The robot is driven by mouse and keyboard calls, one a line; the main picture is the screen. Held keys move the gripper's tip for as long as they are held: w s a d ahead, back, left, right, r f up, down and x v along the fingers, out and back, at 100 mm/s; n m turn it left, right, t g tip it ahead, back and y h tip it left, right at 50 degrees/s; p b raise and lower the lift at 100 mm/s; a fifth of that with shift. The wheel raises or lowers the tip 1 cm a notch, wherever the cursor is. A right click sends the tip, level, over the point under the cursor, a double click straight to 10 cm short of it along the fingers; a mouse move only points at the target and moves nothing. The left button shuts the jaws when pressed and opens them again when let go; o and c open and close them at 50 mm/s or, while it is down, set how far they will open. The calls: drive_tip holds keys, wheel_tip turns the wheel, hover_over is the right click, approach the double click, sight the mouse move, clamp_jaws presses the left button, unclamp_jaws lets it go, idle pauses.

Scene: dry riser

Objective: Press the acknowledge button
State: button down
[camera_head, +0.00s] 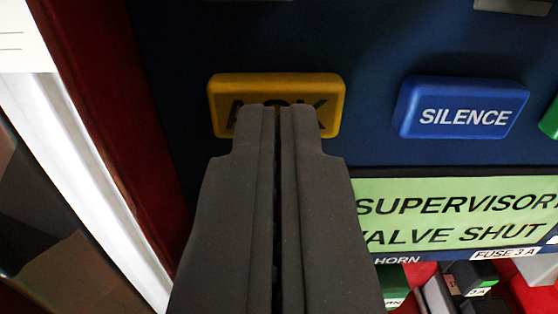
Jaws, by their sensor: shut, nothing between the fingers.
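The acknowledge button (276,87) is a yellow rounded block on a dark blue panel, with black letters reading as ACK, partly covered. My gripper (278,110) is shut and empty. Its two dark grey fingers lie side by side with a thin dark line between them. The fingertips overlap the lower middle of the yellow button in the picture and hide its lower part. I cannot tell whether the tips touch the button.
A blue SILENCE button (464,107) sits to the right, with a green button (550,118) at the edge. A green display (455,212) reads SUPERVISORY VALVE SHUT. Fuse parts (468,278) lie below it. A dark red frame edge (118,110) bounds the panel at left.

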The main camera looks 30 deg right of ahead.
drive_tip(key=shift+w+d, duration=0.2)
drive_tip(key=shift+w, duration=0.1)
idle(0.4)
drive_tip(key=b+v, duration=0.1)
drive_tip(key=v, duration=0.5)
idle(0.6)
